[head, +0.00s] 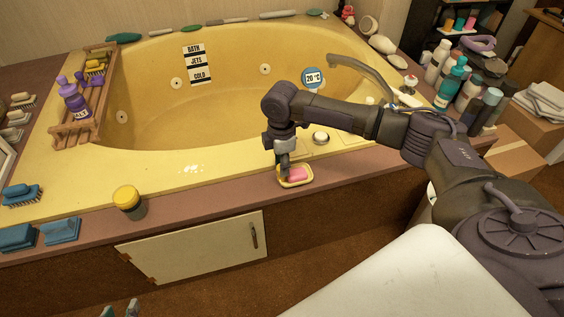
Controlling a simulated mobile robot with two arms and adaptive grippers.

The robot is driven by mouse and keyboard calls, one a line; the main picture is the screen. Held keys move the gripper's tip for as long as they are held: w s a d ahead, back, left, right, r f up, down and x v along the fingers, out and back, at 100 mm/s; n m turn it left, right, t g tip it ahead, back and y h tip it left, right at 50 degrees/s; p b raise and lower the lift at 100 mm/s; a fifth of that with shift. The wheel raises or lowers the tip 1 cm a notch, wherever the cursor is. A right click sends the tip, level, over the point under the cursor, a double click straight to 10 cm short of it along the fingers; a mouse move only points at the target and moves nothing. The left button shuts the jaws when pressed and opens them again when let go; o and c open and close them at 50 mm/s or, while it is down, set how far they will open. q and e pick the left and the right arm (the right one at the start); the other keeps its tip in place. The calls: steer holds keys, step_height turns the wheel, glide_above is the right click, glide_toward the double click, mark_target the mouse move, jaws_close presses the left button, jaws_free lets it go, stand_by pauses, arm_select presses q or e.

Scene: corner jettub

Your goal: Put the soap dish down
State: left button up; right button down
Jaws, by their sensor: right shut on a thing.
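The soap dish (295,184) is a small yellow dish with a pink soap bar (298,174) in it. It is at the front ledge of the yellow tub, near the ledge's outer edge, and looks level. My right gripper (284,172) points down and is shut on the dish's left rim. I cannot tell whether the dish's underside touches the ledge. Two fingertips of what looks like my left gripper (119,310) show at the bottom edge, spread apart and empty, far from the dish; the rest is out of frame.
A round white-topped item (320,138) stands behind the dish. A yellow-lidded jar (128,201) stands further left on the ledge (215,183), with clear ledge between. Blue sponges (60,230) lie far left. Several bottles (455,80) and the tap (360,68) are at right.

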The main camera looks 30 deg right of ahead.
steer(key=shift+f, duration=0.45)
steer(key=c, duration=0.7)
jaws_free()
steer(key=shift+c, duration=0.2)
